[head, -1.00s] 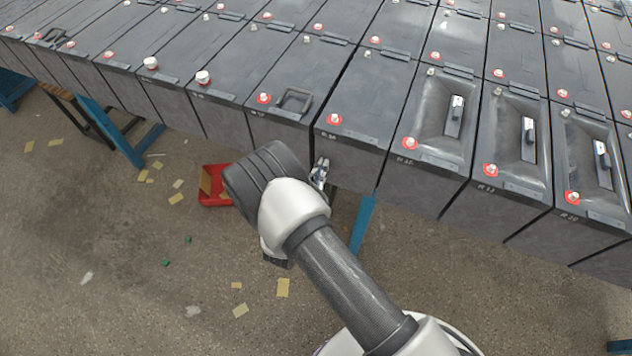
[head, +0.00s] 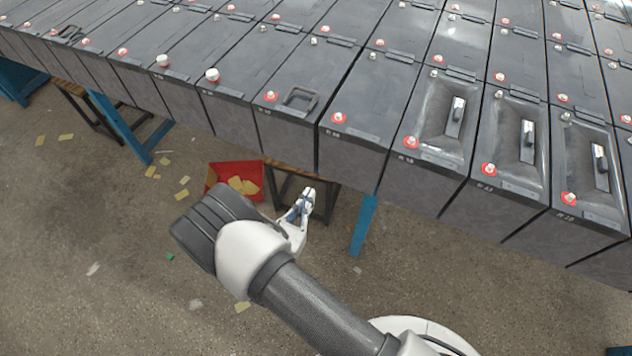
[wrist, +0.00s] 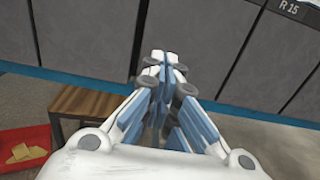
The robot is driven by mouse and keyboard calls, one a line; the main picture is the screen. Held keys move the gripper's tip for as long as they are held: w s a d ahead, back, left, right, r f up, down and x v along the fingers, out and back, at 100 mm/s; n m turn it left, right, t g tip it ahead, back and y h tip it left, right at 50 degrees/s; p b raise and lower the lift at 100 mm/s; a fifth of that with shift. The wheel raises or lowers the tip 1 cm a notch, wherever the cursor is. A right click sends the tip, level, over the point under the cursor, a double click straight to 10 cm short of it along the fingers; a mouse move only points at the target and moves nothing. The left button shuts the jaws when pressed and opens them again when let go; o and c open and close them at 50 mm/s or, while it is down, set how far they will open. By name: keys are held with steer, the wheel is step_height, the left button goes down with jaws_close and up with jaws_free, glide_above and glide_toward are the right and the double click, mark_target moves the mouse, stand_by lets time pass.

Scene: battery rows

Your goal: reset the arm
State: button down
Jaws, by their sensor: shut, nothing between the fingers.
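My gripper (head: 306,196) is in front of the battery row, below the level of the battery tops, at the end of my bent arm. In the wrist view my gripper (wrist: 165,62) points at the dark front faces of the batteries (wrist: 90,35). Its blue and white fingers are together, with nothing between them. It looks apart from the batteries, though the exact gap is hard to judge. Part of the gripper's base is hidden behind my arm in the head view.
Rows of grey batteries (head: 360,95) stand on a blue-legged rack (head: 362,225). A red bin (head: 222,170) with yellowish pieces and a wooden-topped stand (head: 290,165) sit under the row; the stand (wrist: 88,102) is near the gripper. Paper scraps litter the open floor.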

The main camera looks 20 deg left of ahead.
steer(key=shift+s+a, duration=0.1)
steer(key=shift+s, duration=0.95)
steer(key=w+d+r+m+g+h, duration=0.3)
steer(key=d+r+m+g+h, duration=0.15)
steer(key=d+r+m, duration=0.3)
steer(key=w+d+r+m+g+h, duration=0.3)
steer(key=d+r+m+h, duration=0.3)
steer(key=d+r, duration=0.3)
steer(key=s+d+r+m+g+y, duration=0.1)
steer(key=s+d+r+m+g, duration=0.25)
steer(key=d, duration=0.25)
steer(key=s+d+r+m+g+y, duration=0.1)
steer(key=s+d+r+m+g, duration=0.2)
steer(key=d+r+m+g, duration=0.3)
steer(key=s+d+r+m+t+y, duration=0.1)
steer(key=s+r+m+t+y, duration=0.1)
steer(key=s+m+y, duration=0.3)
steer(key=s+d+r+m+t+y, duration=0.1)
steer(key=s+r+m+y, duration=0.4)
steer(key=s+m, duration=0.2)
steer(key=shift+s+d+r+t, duration=0.2)
steer(key=shift+s+d+t, duration=0.2)
steer(key=shift+s, duration=0.1)
